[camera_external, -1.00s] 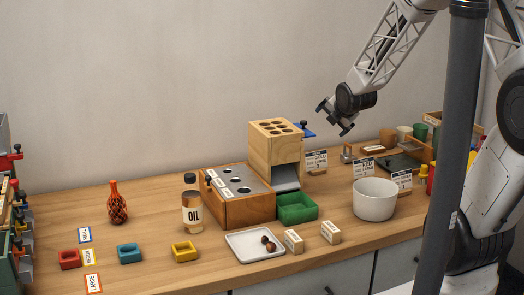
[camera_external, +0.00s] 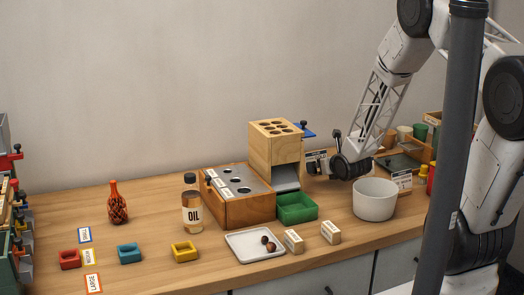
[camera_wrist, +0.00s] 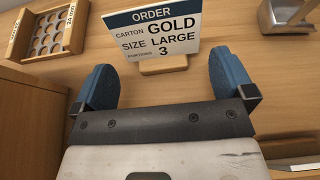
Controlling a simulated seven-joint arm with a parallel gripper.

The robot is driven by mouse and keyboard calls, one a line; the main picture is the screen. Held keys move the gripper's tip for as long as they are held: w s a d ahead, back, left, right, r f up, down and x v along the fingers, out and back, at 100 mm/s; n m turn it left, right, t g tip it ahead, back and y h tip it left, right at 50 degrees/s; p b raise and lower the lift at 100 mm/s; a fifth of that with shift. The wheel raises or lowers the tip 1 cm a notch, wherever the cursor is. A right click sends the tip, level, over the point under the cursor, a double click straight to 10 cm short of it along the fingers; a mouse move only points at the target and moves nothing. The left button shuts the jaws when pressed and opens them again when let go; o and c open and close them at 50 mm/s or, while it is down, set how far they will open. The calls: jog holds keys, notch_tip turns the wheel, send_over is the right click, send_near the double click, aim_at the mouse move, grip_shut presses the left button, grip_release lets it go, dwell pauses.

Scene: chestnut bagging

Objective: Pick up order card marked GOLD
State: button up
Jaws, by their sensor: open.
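The order card marked GOLD (camera_wrist: 155,38) stands upright in a small wooden base (camera_wrist: 163,64) in the wrist view. It reads carton GOLD, size LARGE, 3. My gripper (camera_wrist: 160,82) is open, with one blue finger on each side of the card's lower part and the base; nothing is held between the fingers.
The wooden tower (camera_external: 270,147) stands left of my gripper, with a green tray (camera_external: 297,209) in front. A white bowl (camera_external: 375,200) is at the front right, near another order card (camera_external: 402,179). In the wrist view a wooden rack (camera_wrist: 49,33) and a metal object (camera_wrist: 288,14) flank the card.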

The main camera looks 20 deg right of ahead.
jog(key=shift+w+f, duration=0.1)
jog(key=shift+w, duration=0.05)
dwell(0.3)
jog(key=shift+x, duration=2.3)
jog(key=c, duration=0.6)
jog(key=shift+o, duration=0.2)
jog(key=shift+r, duration=5)
